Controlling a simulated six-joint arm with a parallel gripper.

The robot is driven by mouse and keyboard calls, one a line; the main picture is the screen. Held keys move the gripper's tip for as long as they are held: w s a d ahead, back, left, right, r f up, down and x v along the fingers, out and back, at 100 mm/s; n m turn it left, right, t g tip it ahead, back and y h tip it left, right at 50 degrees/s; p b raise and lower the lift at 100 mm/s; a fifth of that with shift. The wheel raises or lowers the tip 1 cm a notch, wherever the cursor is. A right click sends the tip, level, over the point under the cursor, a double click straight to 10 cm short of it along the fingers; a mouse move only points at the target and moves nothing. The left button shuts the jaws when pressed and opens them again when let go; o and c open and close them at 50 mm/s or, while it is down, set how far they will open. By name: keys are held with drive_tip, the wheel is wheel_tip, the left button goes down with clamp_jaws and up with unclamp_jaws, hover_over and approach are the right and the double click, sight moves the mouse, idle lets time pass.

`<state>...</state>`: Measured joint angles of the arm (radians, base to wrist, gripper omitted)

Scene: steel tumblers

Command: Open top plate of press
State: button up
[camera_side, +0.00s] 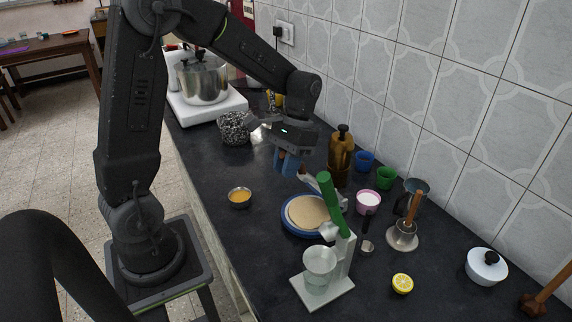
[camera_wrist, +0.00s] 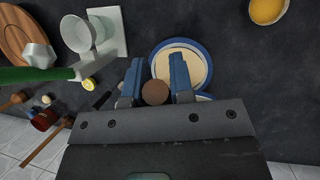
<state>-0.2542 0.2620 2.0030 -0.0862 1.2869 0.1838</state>
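The blue round press (camera_side: 288,224) lies on the dark counter with a pale disc (camera_side: 307,212) showing on it. Its blue rim (camera_wrist: 206,58) and pale disc (camera_wrist: 183,66) also show in the wrist view. My gripper (camera_side: 288,163) is above the far edge of the press. In the wrist view, its blue fingers (camera_wrist: 154,84) stand on either side of a round brown handle end (camera_wrist: 155,93), which fills the gap. A pale bar (camera_side: 322,186) slopes from the gripper toward the press; where it joins is hidden behind the green lever.
A white juicer (camera_side: 330,292) with a green lever (camera_side: 331,192) stands close in front. A small orange bowl (camera_side: 240,197) is left. Tiled wall lies behind.

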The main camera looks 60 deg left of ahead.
clamp_jaws()
drive_tip(key=w+r+g, duration=0.4)
drive_tip(key=w+r, duration=0.1)
drive_tip(key=w, duration=0.3)
drive_tip(key=shift+n, duration=0.3)
drive_tip(key=shift+o, duration=2.3)
unclamp_jaws()
drive_tip(key=shift+s, duration=0.1)
